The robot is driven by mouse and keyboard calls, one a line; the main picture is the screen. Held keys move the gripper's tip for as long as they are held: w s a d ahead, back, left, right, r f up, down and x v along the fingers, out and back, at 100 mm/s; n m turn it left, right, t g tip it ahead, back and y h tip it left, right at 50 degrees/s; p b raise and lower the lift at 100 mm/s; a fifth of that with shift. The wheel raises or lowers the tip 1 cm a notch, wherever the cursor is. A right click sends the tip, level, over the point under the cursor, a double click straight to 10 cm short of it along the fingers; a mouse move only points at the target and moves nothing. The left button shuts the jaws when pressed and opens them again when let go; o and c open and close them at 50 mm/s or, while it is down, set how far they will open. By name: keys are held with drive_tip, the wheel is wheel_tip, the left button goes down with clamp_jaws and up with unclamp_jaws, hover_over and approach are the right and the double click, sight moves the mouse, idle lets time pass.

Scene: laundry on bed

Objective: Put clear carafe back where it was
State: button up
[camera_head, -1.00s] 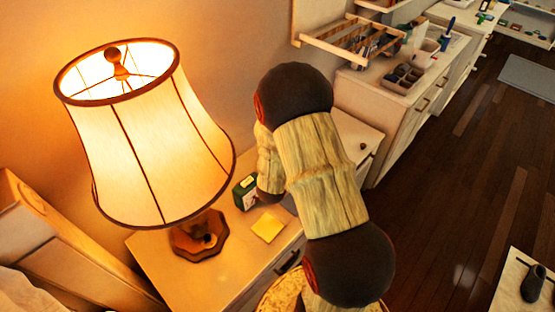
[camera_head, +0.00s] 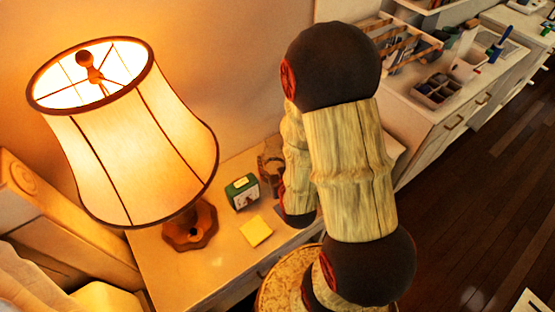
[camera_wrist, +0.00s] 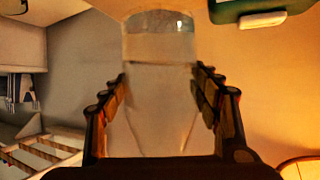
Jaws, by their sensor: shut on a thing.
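The clear carafe (camera_wrist: 160,110) fills the middle of the wrist view, with a paler band and its far end at the top edge. The two dark, ridged fingers of my gripper (camera_wrist: 160,78) close on it from left and right. In the head view my arm covers much of the nightstand (camera_head: 205,265). A brownish shape (camera_head: 270,160) shows there just left of my arm, at the back of the nightstand. I cannot tell whether it is my gripper, the carafe or both.
A lit lamp (camera_head: 130,140) stands at the left of the nightstand. A green clock (camera_head: 242,191) and a yellow note pad (camera_head: 256,231) lie between lamp and arm. The clock's edge also shows in the wrist view (camera_wrist: 235,10).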

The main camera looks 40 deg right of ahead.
drive_tip(key=shift+w+d+f+b, duration=1)
drive_tip(key=shift+w+d+f, duration=0.45)
drive_tip(key=shift+w+f, duration=0.5)
drive_tip(key=shift+w+d+f+b, duration=1)
drive_tip(key=shift+w+d+f, duration=0.55)
drive_tip(key=shift+f, duration=0.75)
drive_tip(key=shift+w+d+f+b, duration=1)
drive_tip(key=shift+w+d+f, duration=0.4)
drive_tip(key=shift+w+f, duration=0.55)
drive_tip(key=shift+s+f, duration=0.2)
drive_tip(key=shift+f, duration=0.15)
drive_tip(key=o, duration=1.9)
drive_tip(key=shift+s, duration=0.1)
